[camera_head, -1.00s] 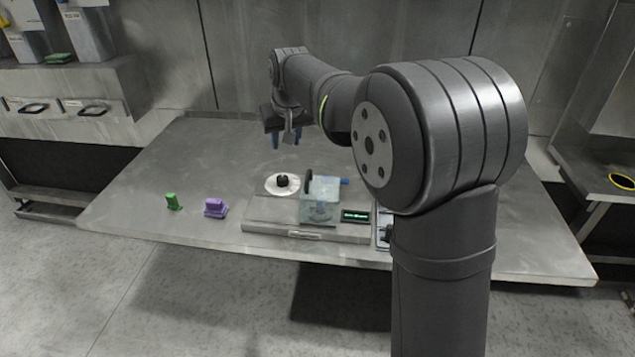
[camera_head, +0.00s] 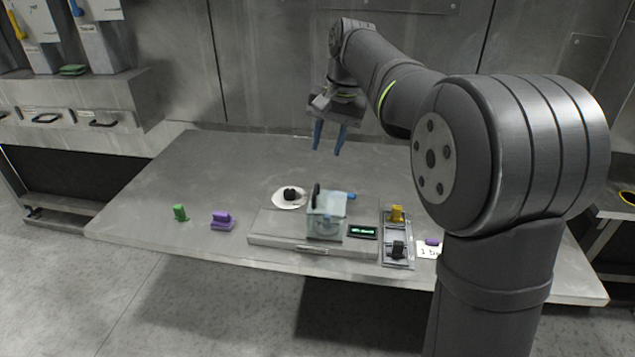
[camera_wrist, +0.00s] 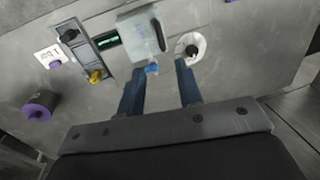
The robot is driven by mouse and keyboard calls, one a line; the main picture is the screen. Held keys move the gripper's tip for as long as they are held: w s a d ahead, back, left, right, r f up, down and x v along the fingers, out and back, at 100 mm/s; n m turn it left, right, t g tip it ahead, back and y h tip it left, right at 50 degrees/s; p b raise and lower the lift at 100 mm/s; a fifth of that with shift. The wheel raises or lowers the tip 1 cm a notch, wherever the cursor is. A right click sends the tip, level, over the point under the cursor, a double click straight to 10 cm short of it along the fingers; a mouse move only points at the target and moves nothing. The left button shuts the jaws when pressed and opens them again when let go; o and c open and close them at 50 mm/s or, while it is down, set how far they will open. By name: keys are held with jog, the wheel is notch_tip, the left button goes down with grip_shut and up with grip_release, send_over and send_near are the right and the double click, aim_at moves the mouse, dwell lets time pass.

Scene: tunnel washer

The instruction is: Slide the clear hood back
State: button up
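The clear hood (camera_head: 326,216) is a see-through box on the grey machine base (camera_head: 275,230), right of a white disc (camera_head: 289,197) with a black knob. A black upright piece stands at the hood's left side and a blue tab (camera_head: 350,196) shows at its upper right. In the wrist view the hood (camera_wrist: 143,36) is ahead of the fingers, with the blue tab (camera_wrist: 152,68) on the near side. My gripper (camera_head: 327,152) is open and empty, with blue fingers pointing down, above and behind the hood. In the wrist view its fingertips (camera_wrist: 161,66) are apart.
A small green display (camera_head: 362,232) sits right of the hood. Beyond it is a tray (camera_head: 398,262) with a yellow and a black piece. A purple block (camera_head: 222,220) and a green block (camera_head: 180,213) stand at the left. The back of the table is clear.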

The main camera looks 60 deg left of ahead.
aim_at(315, 190)
jog(key=f, duration=0.3)
jog(key=s+a+f, duration=0.1)
jog(key=f, duration=0.7)
jog(key=shift+s+a+f, duration=0.2)
jog(key=shift+s+a, duration=0.1)
jog(key=shift+a, duration=0.05)
jog(key=shift+c, duration=0.4)
grip_shut()
